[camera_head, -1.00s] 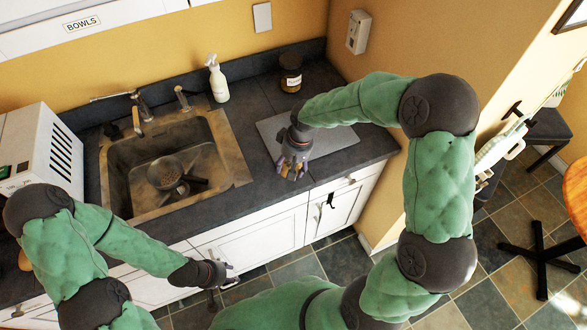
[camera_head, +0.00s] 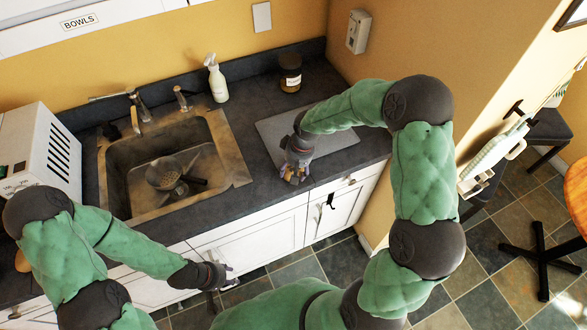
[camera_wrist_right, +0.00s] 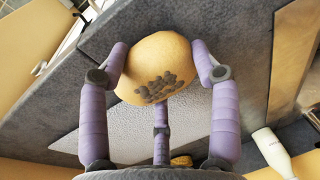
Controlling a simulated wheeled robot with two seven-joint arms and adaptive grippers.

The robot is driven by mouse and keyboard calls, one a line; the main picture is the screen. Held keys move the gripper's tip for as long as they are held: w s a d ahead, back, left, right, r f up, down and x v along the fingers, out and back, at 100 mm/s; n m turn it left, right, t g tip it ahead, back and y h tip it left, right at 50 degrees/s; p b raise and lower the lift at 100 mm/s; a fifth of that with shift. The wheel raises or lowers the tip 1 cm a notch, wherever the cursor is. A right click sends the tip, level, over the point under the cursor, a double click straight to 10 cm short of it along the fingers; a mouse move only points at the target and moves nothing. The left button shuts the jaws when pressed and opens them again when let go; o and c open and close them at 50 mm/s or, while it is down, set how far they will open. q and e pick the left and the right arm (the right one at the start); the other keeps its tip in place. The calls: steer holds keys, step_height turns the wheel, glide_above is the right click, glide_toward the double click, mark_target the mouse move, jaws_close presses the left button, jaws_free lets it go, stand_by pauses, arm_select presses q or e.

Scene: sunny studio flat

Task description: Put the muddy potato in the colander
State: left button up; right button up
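The muddy potato (camera_wrist_right: 155,62) is tan with a dark mud patch. In the right wrist view it sits between the fingers of my right gripper (camera_wrist_right: 160,68), which press against its sides. The colander (camera_head: 162,173), a grey round bowl with a dark handle, lies in the sink (camera_head: 118,190), to the left of that gripper. My left gripper (camera_head: 218,279) is low in front of the cabinet doors; its fingers are too small and dark to read.
The grey board (camera_head: 335,138) lies on the dark counter (camera_head: 245,125). A white pump bottle (camera_head: 217,80) and a jar (camera_head: 290,74) stand at the back. The tap (camera_head: 138,104) rises behind the sink. Counter between sink and board is clear.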

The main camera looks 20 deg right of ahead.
steer(key=o, duration=0.4)
steer(key=shift+o, duration=0.2)
